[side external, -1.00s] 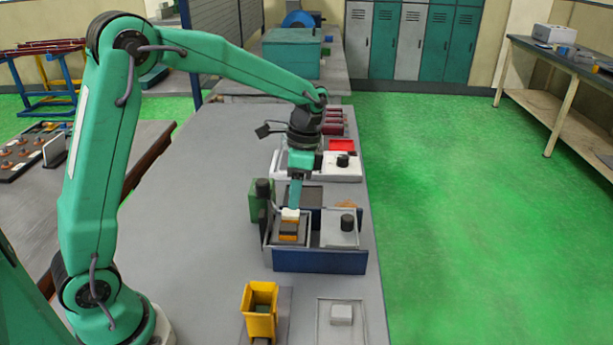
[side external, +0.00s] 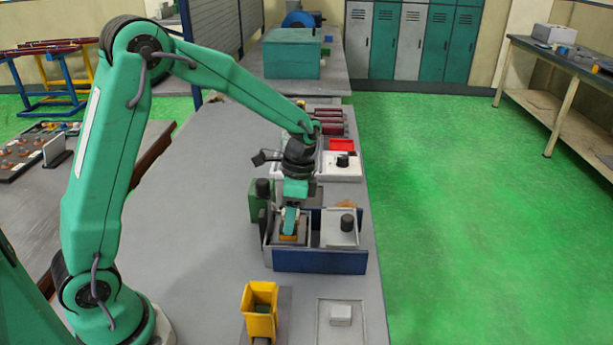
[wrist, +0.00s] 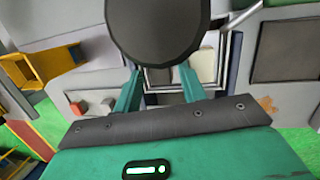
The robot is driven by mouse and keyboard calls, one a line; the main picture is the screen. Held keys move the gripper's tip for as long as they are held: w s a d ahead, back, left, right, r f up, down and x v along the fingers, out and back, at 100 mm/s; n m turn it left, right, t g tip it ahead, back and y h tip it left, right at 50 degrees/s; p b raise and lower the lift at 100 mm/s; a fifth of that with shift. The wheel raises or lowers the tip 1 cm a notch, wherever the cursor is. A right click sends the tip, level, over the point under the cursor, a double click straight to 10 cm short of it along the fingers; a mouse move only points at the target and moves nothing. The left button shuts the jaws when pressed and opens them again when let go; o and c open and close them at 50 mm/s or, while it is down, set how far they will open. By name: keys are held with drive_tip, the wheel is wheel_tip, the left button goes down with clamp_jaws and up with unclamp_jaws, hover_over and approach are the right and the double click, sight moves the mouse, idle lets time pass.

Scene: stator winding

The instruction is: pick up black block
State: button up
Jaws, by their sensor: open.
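My gripper (side external: 290,232) reaches down into the left compartment of the blue-fronted bin (side external: 320,262). In the wrist view its two teal fingers (wrist: 162,71) stand apart. A dark surface, possibly the black block (wrist: 160,75), shows between the fingertips, and I see no contact. A cream block (wrist: 203,65) lies just right of the right fingertip. In the side view an orange piece (side external: 287,238) shows at the fingertips. The gripper hides most of that compartment. A large dark disc (wrist: 155,25) covers the top middle of the wrist view.
A dark-topped post (side external: 263,188) and green box (side external: 255,207) stand close left of the gripper. A yellow holder (side external: 260,309) is in front.

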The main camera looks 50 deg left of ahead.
drive_tip(key=shift+x, duration=0.8)
drive_tip(key=c, duration=0.8)
